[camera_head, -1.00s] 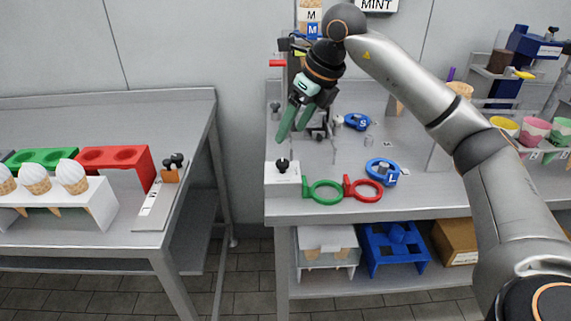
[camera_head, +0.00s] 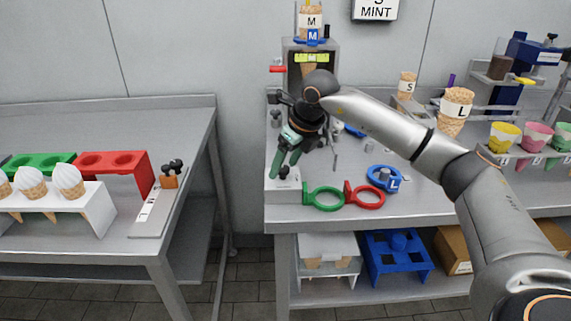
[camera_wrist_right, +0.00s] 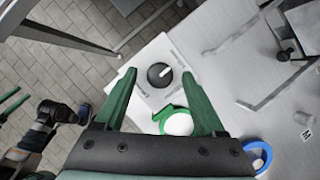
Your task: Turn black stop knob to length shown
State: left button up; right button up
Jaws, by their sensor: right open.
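The black stop knob (camera_head: 284,171) sits on a white block (camera_head: 283,188) at the front left corner of the right-hand table. The right wrist view shows the round black knob (camera_wrist_right: 160,75) from above, with a white pointer line towards its upper right. Small markings on the white plate (camera_wrist_right: 177,55) are too small to read. My right gripper (camera_head: 284,168) is open with green fingers, tilted down over the block. In the wrist view its fingertips (camera_wrist_right: 158,72) stand either side of the knob, apart from it. Green finger-like parts (camera_wrist_right: 12,100) at the left edge look like my left gripper.
Green ring (camera_head: 324,197), red ring (camera_head: 364,195) and blue L ring (camera_head: 385,178) lie right of the block. A machine (camera_head: 311,60) with an M cone stands behind. A sign (camera_head: 375,10) shows MINT. An orange stop (camera_head: 169,181) sits on a scale on the left table.

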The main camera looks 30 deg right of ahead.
grip_shut()
dwell(0.7)
